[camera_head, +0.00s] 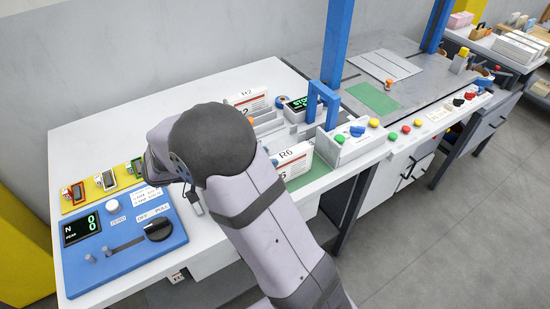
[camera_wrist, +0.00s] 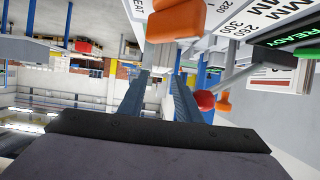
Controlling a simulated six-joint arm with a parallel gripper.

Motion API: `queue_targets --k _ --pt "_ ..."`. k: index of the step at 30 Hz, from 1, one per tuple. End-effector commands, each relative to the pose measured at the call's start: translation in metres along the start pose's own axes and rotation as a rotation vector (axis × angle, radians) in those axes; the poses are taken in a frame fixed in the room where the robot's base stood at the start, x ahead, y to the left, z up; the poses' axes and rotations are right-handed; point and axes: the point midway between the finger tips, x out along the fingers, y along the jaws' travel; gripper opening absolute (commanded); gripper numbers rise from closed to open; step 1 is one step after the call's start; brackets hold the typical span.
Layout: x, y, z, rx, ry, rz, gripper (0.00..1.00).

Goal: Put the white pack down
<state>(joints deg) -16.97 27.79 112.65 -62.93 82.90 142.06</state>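Two white packs with red and dark print show in the head view. One (camera_head: 250,104) stands under the R2 label, and one (camera_head: 296,164) stands by the R6 label, partly behind my arm. A white block with a red band (camera_wrist: 271,79) shows at the right of the wrist view; I cannot tell which pack it is. My gripper (camera_wrist: 157,80) shows two dark fingers apart with a gap between them and no pack in it. In the head view its fingers are hidden behind my arm.
A blue control panel (camera_head: 130,243) lies at the left end of the white table (camera_head: 90,150). An orange knob (camera_wrist: 176,20) is close in the wrist view.

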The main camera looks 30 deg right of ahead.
Motion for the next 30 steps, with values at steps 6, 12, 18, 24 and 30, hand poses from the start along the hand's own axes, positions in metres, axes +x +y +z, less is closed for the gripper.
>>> queue_targets --k 6,12,18,24,30 --pt "-0.036 -0.001 0.002 0.001 0.000 -0.003 0.31" --pt "-0.055 0.000 0.000 0.000 0.001 -0.001 0.31" --pt "-0.059 0.000 0.000 0.000 0.000 0.000 0.31" --pt "-0.059 0.000 0.000 0.000 0.000 0.001 0.31" --pt "-0.059 0.001 0.000 -0.006 -0.003 0.003 0.31"
